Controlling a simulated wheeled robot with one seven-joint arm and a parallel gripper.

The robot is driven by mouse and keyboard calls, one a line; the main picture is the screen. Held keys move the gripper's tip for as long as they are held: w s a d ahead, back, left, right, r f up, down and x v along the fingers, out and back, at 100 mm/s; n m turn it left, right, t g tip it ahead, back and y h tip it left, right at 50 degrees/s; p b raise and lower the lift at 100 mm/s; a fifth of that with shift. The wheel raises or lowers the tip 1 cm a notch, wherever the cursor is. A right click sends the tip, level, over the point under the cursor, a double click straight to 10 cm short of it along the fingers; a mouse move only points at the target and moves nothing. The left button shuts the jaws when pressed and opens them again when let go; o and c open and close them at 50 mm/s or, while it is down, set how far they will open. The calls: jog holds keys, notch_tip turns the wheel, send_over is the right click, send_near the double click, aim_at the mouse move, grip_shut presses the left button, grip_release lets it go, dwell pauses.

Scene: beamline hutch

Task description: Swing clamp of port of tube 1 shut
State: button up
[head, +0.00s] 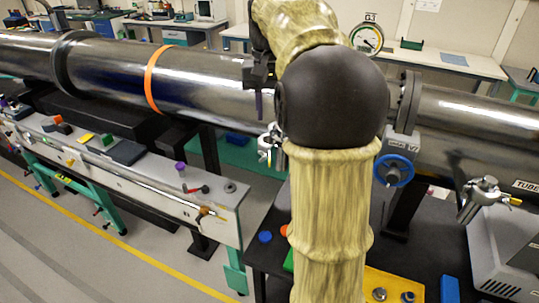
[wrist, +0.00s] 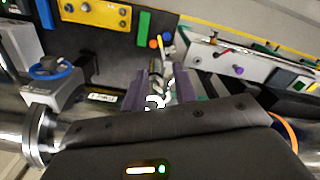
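Tube 1, which I take to be the polished tube with the orange band (head: 205,80), runs across the left of the head view. A small metal port with a clamp (head: 268,147) shows on its near side, just left of my arm, which partly hides that area. In the wrist view this clamp (wrist: 155,100) lies between the two purple fingers of my gripper (wrist: 160,92). The fingers are apart, one on each side; I cannot tell whether either touches it. In the head view one purple finger of my gripper (head: 259,103) points down above the port. The clamp's exact swing position is unclear.
A blue handwheel valve (head: 394,170) and a gauge (head: 367,39) stand right of my arm. Another port clamp (head: 483,198) sits on the right tube. A white rail (head: 130,165) with small tools runs at left. A yellow plate (head: 393,286) lies on the dark bench below.

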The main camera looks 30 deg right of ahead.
jog(key=p, duration=0.1)
send_near(264, 150)
jog(key=s+f, duration=0.1)
jog(key=f, duration=0.1)
jog(key=s+f, duration=0.2)
jog(key=f, duration=0.1)
jog(key=s+a+f, duration=0.1)
jog(key=f, duration=0.2)
jog(key=shift+s, duration=0.4)
jog(key=shift+c, duration=0.2)
grip_shut()
